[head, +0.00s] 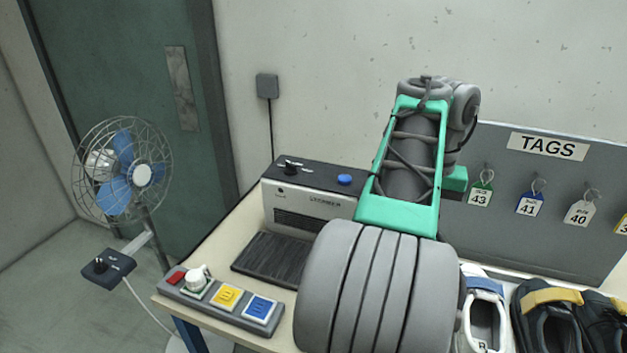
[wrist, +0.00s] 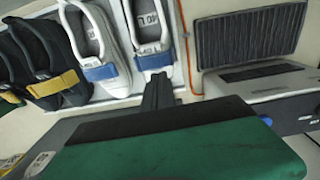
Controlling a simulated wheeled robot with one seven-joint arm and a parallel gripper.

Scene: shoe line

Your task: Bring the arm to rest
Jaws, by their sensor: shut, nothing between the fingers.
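My gripper (wrist: 158,88) shows in the wrist view as a dark, narrow pair of fingers beyond a green hand body. The fingers are together with nothing between them. They lie in front of a white shoe with a blue strap (wrist: 153,60), apart or touching I cannot tell. In the head view my grey and green arm rises over the bench, and it hides my gripper there.
A grey machine (head: 310,205) with a black mat (head: 268,260) and a button panel (head: 222,302) stand on the bench. A TAGS board (head: 520,220) is behind the arm. Several shoes sit at right, including a dark one (head: 545,310). A fan (head: 122,172) stands left.

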